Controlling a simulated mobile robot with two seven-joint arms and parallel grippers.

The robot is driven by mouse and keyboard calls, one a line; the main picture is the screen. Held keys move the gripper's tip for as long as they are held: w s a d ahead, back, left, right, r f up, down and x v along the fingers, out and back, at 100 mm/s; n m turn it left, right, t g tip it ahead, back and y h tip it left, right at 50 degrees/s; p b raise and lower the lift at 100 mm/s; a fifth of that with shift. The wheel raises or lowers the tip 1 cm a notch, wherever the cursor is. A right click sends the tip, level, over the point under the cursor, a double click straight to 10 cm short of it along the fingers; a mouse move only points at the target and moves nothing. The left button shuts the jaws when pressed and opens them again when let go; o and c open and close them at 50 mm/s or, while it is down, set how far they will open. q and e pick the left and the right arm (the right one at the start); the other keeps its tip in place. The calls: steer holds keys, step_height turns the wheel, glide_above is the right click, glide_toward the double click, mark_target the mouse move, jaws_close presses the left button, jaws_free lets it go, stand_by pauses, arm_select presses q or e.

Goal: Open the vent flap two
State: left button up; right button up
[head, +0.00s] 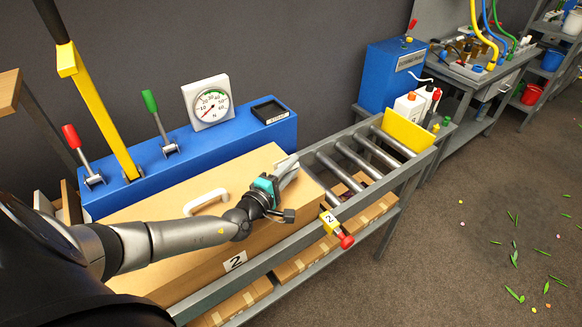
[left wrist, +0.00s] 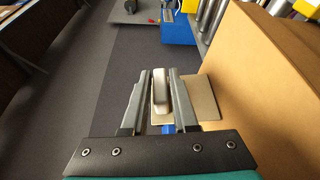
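The box side (left wrist: 262,90) is close on the right. My right gripper is not in view.
A roller conveyor (head: 352,160) runs off to the right. Behind the box a blue console (head: 240,138) carries levers and a gauge (head: 211,104).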

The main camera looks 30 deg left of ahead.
arm_select(q)
steer(key=o, duration=0.3)
steer(key=shift+s, duration=0.15)
steer(key=s, duration=1)
steer(key=s+r, duration=0.1)
steer(key=s, duration=0.4)
steer(key=shift+p, duration=0.35)
